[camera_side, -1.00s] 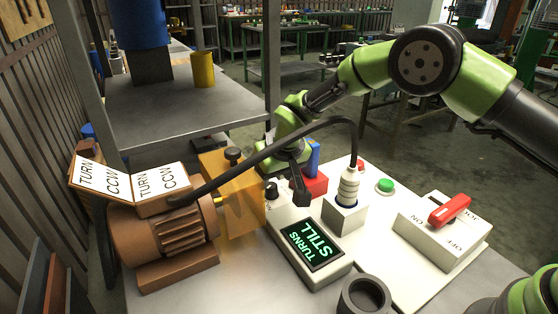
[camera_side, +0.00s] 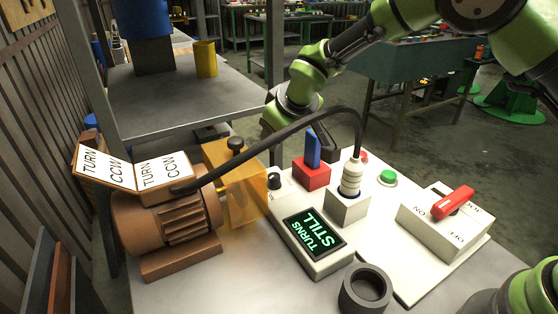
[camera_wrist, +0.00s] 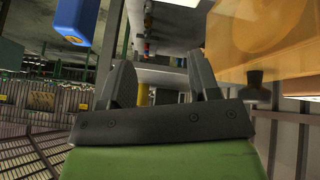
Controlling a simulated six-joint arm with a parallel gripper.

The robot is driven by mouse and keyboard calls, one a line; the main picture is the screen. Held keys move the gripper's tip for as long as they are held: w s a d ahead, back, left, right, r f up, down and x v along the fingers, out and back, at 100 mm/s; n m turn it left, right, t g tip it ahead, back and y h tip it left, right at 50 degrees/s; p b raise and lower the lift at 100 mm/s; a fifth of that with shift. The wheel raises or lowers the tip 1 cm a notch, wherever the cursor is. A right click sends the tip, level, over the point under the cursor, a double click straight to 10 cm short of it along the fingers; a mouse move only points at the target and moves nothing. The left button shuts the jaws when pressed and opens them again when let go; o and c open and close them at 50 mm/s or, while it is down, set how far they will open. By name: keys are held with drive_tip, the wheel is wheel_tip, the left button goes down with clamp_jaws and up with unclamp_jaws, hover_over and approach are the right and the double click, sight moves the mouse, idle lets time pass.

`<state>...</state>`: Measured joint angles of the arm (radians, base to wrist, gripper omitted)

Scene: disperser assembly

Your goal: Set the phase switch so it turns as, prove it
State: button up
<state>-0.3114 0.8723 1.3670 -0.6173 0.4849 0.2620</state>
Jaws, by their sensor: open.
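The blue lever (camera_side: 313,149) stands upright on a red block (camera_side: 311,175); I take it for the phase switch. The lever also shows at the upper left of the wrist view (camera_wrist: 76,20). My gripper (camera_wrist: 163,78) is open and empty, fingers apart, beside the lever and not around it. In the side view my gripper (camera_side: 300,142) is behind the lever, partly hidden. The display (camera_side: 314,234) reads TURNS STILL. The brown motor (camera_side: 170,228) carries a label card (camera_side: 135,168) reading TURN CCW.
A cable plug (camera_side: 351,176) sits in a white socket, its black cable arching to the motor. A red rotary handle (camera_side: 454,202) tops the ON/OFF box at right. A green button (camera_side: 388,177), a grey ring (camera_side: 366,290) and an orange translucent guard (camera_side: 238,190) stand nearby.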

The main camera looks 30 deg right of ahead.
drive_tip(key=w+r+n+t+y, duration=0.1)
drive_tip(key=w+r+n+t, duration=0.25)
drive_tip(key=n, duration=0.55)
drive_tip(key=n+g+y, duration=0.3)
drive_tip(key=n+g, duration=0.4)
drive_tip(key=n, duration=2.5)
approach(274, 175)
drive_tip(key=x, duration=0.9)
drive_tip(key=shift+f, duration=0.15)
